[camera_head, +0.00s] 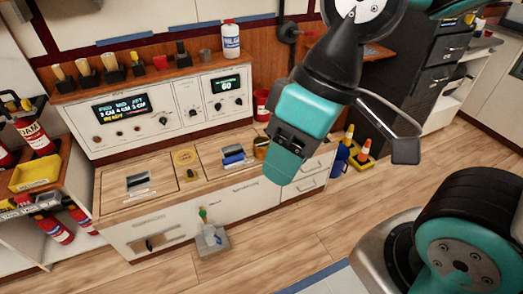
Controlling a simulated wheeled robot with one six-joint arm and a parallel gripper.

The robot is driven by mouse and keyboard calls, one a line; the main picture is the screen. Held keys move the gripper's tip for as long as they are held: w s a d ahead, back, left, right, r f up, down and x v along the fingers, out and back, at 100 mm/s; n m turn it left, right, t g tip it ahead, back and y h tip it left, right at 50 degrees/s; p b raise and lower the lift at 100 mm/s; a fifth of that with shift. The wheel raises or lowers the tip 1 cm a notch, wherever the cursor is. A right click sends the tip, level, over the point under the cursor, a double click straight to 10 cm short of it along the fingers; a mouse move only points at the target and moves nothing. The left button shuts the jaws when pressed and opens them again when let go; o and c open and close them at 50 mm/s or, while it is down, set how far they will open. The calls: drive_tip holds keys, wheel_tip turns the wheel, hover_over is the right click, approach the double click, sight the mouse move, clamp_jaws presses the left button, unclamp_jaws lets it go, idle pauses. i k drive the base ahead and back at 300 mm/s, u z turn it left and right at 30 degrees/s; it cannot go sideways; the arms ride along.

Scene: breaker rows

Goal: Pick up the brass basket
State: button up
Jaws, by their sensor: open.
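A small brass-coloured round container (261,148), which looks like the brass basket, stands at the right part of the wooden counter top (150,205). My gripper (284,160) hangs from above just to the right of it and overlaps that end of the counter in the picture. I cannot tell whether they touch or how far apart they are in depth. My gripper is open, and I see nothing held in it. Its fingertips are hard to make out against the teal housing.
Blue cylinders (233,158) lie left of the brass container. A control panel (125,110) with displays and knobs stands behind the counter. A red bucket (262,105) is behind. Orange cones (362,154) stand on the right. A small grey stand (213,243) is in front on open wooden floor.

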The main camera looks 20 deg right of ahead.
sight(262, 148)
drive_tip(key=z, duration=0.55)
drive_tip(key=i, duration=1)
drive_tip(key=u, duration=0.5)
drive_tip(key=i, duration=0.45)
drive_tip(key=u, duration=0.55)
